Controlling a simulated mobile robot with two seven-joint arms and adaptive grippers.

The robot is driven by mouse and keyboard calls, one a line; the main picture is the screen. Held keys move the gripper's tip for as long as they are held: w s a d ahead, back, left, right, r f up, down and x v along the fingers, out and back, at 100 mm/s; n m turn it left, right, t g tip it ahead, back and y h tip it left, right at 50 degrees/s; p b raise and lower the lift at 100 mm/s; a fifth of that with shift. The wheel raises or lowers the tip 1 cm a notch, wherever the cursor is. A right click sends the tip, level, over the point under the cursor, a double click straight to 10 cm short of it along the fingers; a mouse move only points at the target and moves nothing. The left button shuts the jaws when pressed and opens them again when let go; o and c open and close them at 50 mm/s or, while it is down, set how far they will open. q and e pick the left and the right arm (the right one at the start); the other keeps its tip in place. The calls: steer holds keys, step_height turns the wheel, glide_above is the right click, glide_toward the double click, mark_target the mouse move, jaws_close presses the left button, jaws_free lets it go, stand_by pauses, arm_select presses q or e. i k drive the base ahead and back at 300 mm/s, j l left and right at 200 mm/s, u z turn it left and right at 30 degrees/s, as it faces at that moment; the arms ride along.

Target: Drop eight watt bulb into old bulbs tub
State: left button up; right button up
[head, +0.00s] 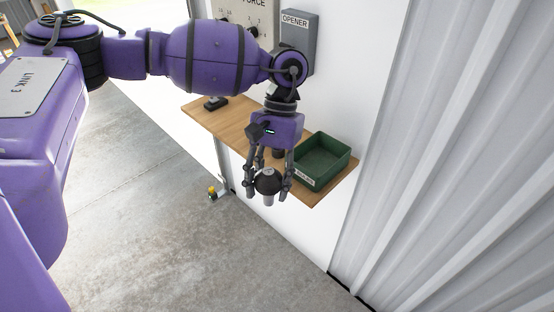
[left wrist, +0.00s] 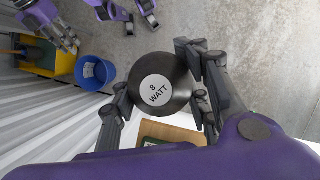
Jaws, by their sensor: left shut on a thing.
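The eight watt bulb (head: 268,182) is a dark round bulb with a pale base pointing down. My left gripper (head: 269,186) is shut on it and holds it in front of the wooden shelf's front edge. In the left wrist view the bulb (left wrist: 157,84) shows a pale disc reading "8 WATT" between the fingers of my left gripper (left wrist: 158,92). A green tub (head: 334,174) with a white label stands on the shelf, to the right of the gripper. The label is too small to read. My right gripper (left wrist: 62,38) shows at the upper left of the left wrist view.
The wooden shelf (head: 222,119) is fixed to the white wall, with a dark object (head: 215,103) on its left part. A grey box marked OPENER (head: 298,45) hangs above. Corrugated metal (head: 450,130) rises at right. A blue bin (left wrist: 96,71) stands on the floor.

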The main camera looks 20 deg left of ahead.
mark_target(312, 164)
steer(key=i+u, duration=0.2)
steer(key=u, duration=0.25)
steer(key=i+l+u, duration=0.15)
steer(key=u, duration=0.3)
steer(key=i+l, duration=0.1)
